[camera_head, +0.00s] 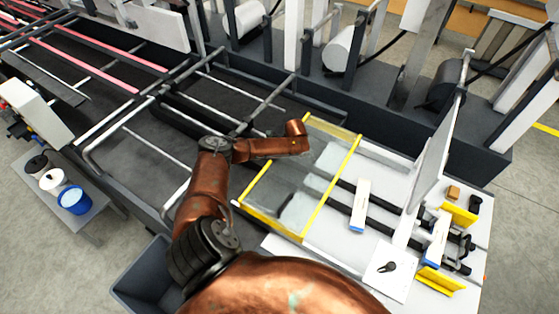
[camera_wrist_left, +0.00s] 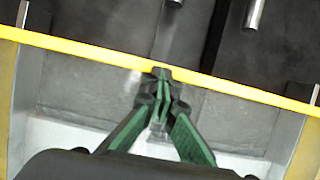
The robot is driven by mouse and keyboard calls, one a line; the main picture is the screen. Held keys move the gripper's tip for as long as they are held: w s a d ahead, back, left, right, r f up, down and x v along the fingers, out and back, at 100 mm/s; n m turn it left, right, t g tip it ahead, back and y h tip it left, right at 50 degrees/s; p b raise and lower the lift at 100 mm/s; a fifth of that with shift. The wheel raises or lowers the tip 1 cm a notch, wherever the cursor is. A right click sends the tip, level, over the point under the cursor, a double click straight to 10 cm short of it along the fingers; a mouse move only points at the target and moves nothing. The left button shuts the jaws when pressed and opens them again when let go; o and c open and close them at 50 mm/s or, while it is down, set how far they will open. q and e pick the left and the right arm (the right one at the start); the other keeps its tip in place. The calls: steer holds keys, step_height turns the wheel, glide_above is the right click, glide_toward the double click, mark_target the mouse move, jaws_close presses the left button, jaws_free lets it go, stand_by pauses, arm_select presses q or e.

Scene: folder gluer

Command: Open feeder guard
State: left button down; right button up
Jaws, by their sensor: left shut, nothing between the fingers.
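The feeder guard (camera_head: 331,192) is a clear panel in a yellow frame over the feeder end of the machine, at the centre right of the head view. I cannot tell whether it lies flat or slightly raised. My left arm reaches over its far left corner in the head view, and its fingers are hidden there. In the left wrist view, my left gripper (camera_wrist_left: 161,74) has its green-padded fingers together with nothing between them. The tips overlap a yellow frame bar (camera_wrist_left: 238,91) of the guard; I cannot tell whether they touch it. My right gripper is not in view.
An upright pale panel (camera_head: 437,153) and small white blocks stand right of the guard. Dark machine frames with white rollers (camera_head: 342,50) line the far side. Open floor shows at lower left.

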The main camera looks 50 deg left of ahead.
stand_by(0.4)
arm_select(q)
steer(key=v, duration=1.2)
